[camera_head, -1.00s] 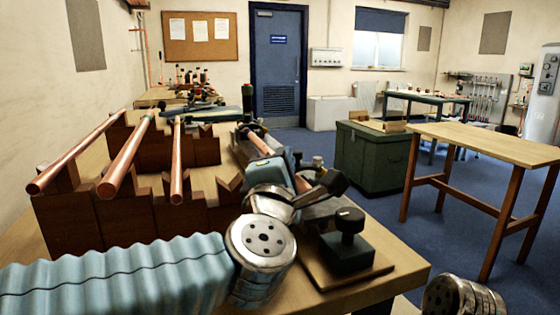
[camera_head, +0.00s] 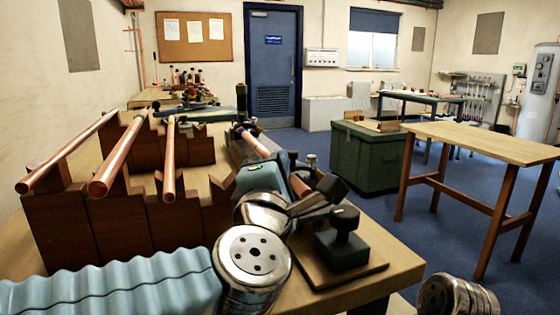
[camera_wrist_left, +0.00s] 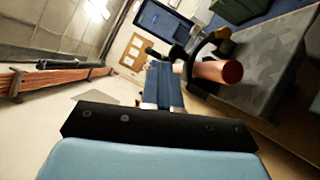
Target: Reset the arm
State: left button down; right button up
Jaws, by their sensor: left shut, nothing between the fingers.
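My left arm comes in from the lower left in the head view. Its blue gripper (camera_head: 262,177) is above the right part of the bench, beside a copper pipe (camera_head: 258,146). The fingers are mostly hidden in the head view. In the left wrist view the left gripper's blue fingers (camera_wrist_left: 160,80) are together and empty. The end of a copper pipe (camera_wrist_left: 218,71) in a dark clamp is just right of them, apart from them as far as I can tell. Only a silver joint of my right arm shows at the lower right; my right gripper is out of view.
Three copper pipes lie on wooden notched supports (camera_head: 105,215) at the left of the bench. A dark block on a wooden base (camera_head: 341,240) is at the bench's right corner. A green chest (camera_head: 362,160) and a wooden table (camera_head: 480,143) stand beyond open blue floor.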

pick_arm(q)
jog(key=b+v, duration=0.1)
jog(key=v, duration=1)
jog(key=shift+s+f, duration=0.2)
jog(key=p+x, duration=0.2)
jog(key=x, duration=1.1)
jog(key=shift+w, duration=0.45)
jog(key=shift+a+r, duration=0.1)
